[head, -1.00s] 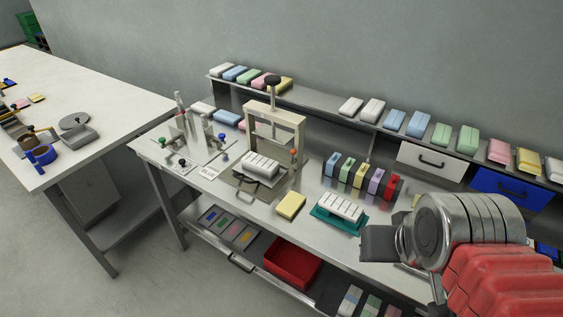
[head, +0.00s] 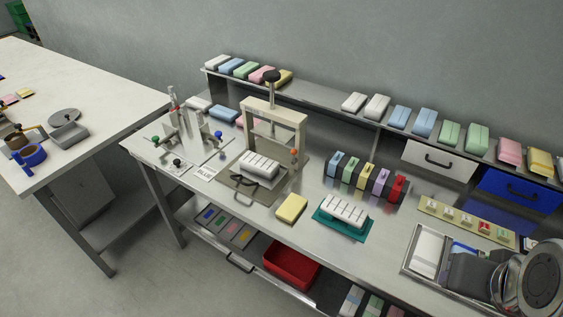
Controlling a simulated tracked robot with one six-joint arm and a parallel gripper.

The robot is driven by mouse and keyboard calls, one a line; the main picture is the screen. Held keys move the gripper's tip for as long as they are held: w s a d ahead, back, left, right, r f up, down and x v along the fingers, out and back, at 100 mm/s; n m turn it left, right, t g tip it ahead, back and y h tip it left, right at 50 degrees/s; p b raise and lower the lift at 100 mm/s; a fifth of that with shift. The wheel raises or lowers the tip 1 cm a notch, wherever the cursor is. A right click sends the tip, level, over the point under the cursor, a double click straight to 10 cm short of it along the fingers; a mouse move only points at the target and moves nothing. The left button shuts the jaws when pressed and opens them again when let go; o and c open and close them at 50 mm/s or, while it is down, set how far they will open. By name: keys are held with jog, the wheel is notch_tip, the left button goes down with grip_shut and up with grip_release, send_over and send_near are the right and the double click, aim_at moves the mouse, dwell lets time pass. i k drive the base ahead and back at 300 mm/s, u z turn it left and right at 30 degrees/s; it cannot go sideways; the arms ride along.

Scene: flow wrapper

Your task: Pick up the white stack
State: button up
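Several white stacks show in the head view. One white ridged stack (head: 260,164) sits on the base of the beige press (head: 287,117). Another white ridged stack (head: 346,208) lies on the teal mat (head: 327,226) at the bench's middle. Plain white packs lie on the back shelf, one (head: 377,105) right of the press. My gripper (head: 468,272) is at the lower right, over the metal tray (head: 408,262), well apart from both ridged stacks. Its fingers cannot be made out, so I cannot tell whether it is open or shut.
A yellow block (head: 291,208) lies between press and mat. A row of coloured packs (head: 365,178) stands behind the mat. A beige strip (head: 467,220) lies behind the tray. A red bin (head: 291,266) is on the lower shelf. A second table (head: 80,90) is at left.

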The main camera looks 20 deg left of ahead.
aim_at(259, 164)
jog(key=z, duration=0.4)
jog(key=k, duration=1.15)
jog(key=u, duration=1.85)
jog(key=i, duration=0.6)
